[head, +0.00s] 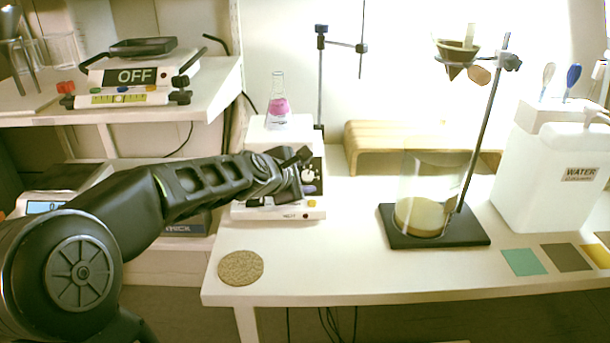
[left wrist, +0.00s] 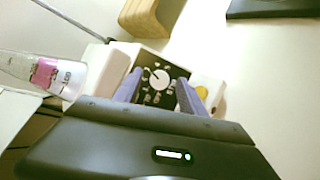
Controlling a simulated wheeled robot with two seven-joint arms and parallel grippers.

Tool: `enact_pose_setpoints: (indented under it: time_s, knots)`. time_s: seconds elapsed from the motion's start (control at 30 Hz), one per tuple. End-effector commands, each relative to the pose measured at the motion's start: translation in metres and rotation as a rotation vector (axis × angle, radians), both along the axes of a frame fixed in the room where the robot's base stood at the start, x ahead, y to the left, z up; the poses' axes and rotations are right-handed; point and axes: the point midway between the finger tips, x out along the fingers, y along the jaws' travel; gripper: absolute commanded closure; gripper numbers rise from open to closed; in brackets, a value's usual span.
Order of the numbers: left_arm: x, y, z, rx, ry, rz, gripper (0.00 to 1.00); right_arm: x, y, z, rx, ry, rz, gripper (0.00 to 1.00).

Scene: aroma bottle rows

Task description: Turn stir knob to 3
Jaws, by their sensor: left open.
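The stirrer (head: 280,210) is a white device on the table, with a dark control panel on its front. Its stir knob (left wrist: 158,79) is a round dial with a white pointer and white marks around it, seen in the left wrist view. The setting cannot be read clearly. My left gripper (head: 308,172) is at the stirrer's front and hides much of the panel in the head view. In the left wrist view its two purple fingers (left wrist: 159,88) are apart, one on either side of the knob. I cannot tell whether they touch it. My right gripper is out of view.
A flask with pink liquid (head: 278,106) stands on the stirrer. A yellow button (left wrist: 201,92) is beside the panel. A beaker (head: 425,200) on a dark stand base (head: 468,232) is to the right. A round cork mat (head: 240,267) lies in front, with clear table between.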

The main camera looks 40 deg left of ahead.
Motion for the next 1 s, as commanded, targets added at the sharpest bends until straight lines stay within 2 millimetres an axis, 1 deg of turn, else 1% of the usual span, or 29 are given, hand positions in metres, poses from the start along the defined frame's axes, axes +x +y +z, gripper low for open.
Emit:
enact_pose_setpoints:
  time_s: [0.03,0.33,0.4,0.5,1.0]
  knots:
    - [-0.005,0.000,0.005,0.001,-0.002,0.001,0.51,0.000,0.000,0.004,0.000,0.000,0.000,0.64]
    - [-0.046,-0.006,0.031,0.002,-0.003,0.002,0.51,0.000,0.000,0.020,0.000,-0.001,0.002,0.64]
    - [-0.054,-0.008,0.034,0.001,-0.002,0.001,0.51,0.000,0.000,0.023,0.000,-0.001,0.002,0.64]
    - [-0.060,-0.009,0.037,0.001,-0.001,0.002,0.51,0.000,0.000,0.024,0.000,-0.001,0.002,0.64]
    - [-0.062,-0.009,0.036,0.000,0.000,0.000,0.51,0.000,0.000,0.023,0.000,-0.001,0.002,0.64]
